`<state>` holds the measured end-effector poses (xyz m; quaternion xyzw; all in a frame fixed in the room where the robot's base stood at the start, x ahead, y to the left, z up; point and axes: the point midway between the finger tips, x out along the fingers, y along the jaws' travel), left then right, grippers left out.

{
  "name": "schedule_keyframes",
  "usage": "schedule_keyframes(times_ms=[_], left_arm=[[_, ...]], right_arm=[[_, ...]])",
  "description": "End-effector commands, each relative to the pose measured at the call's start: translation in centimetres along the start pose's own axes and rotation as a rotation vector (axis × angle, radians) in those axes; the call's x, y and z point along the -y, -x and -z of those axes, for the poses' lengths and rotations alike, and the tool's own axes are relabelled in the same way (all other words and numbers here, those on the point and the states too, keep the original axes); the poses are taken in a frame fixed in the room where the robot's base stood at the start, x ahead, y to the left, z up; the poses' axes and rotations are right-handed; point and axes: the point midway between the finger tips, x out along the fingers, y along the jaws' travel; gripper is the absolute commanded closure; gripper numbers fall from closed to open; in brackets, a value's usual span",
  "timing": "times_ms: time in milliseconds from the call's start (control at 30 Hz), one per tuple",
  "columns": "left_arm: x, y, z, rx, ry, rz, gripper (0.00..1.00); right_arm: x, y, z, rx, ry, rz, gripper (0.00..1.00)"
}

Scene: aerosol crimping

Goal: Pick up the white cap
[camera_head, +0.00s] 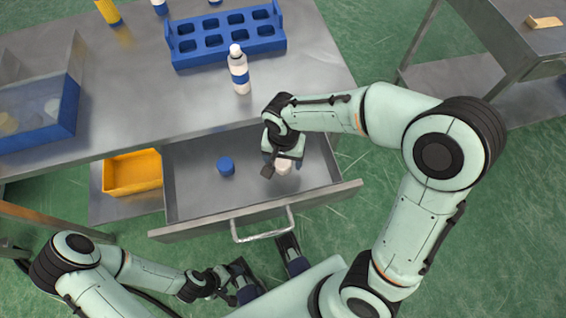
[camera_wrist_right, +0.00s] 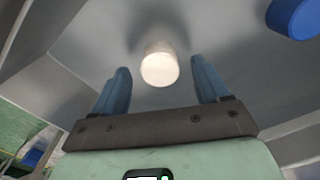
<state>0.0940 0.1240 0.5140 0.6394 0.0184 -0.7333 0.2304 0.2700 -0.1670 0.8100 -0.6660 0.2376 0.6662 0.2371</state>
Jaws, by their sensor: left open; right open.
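The white cap (camera_head: 283,167) stands in the open metal drawer (camera_head: 200,205), partly hidden by my right gripper (camera_head: 281,168). In the right wrist view the white cap (camera_wrist_right: 159,66) lies just beyond and between the fingers of my right gripper (camera_wrist_right: 162,85). Those fingers are open, with a gap on both sides of the cap and nothing held. My left gripper (camera_head: 245,282) is open, low in front of the drawer and away from the cap. Its fingers are small in the head view.
A blue cap (camera_head: 225,166) stands in the drawer left of the white one; it also shows in the right wrist view (camera_wrist_right: 292,17). The drawer's walls and handle (camera_head: 263,228) are near. On the table are a bottle (camera_head: 239,72), a blue rack (camera_head: 225,35) and a blue bin (camera_head: 42,120).

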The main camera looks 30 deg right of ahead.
Motion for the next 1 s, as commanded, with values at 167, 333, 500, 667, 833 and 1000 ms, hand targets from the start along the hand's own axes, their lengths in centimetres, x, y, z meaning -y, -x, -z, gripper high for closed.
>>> schedule_keyframes(times_ms=[167, 333, 500, 667, 833, 1000], left_arm=[[0.1, -0.4, 0.2, -0.005, -0.001, -0.001, 0.22], [0.0, -0.4, 0.2, -0.006, -0.001, -0.002, 0.22], [0.0, -0.3, 0.2, -0.006, -0.001, -0.002, 0.22], [0.0, -0.4, 0.2, -0.006, -0.001, -0.002, 0.22], [0.0, -0.4, 0.2, -0.005, -0.001, -0.002, 0.22], [0.0, -0.3, 0.2, -0.005, -0.001, -0.002, 0.22]], right_arm=[[0.0, -2.1, 0.0, 0.001, 0.000, -0.001, 0.25], [0.0, -2.2, 0.0, 0.000, -0.001, 0.001, 0.25], [0.0, -2.2, 0.0, 0.000, -0.001, 0.001, 0.51], [0.0, -2.2, 0.0, 0.000, -0.001, 0.001, 0.81], [0.0, -2.2, 0.0, 0.000, -0.001, 0.001, 0.82], [0.0, -2.0, 0.0, 0.000, -0.001, 0.001, 0.82]])
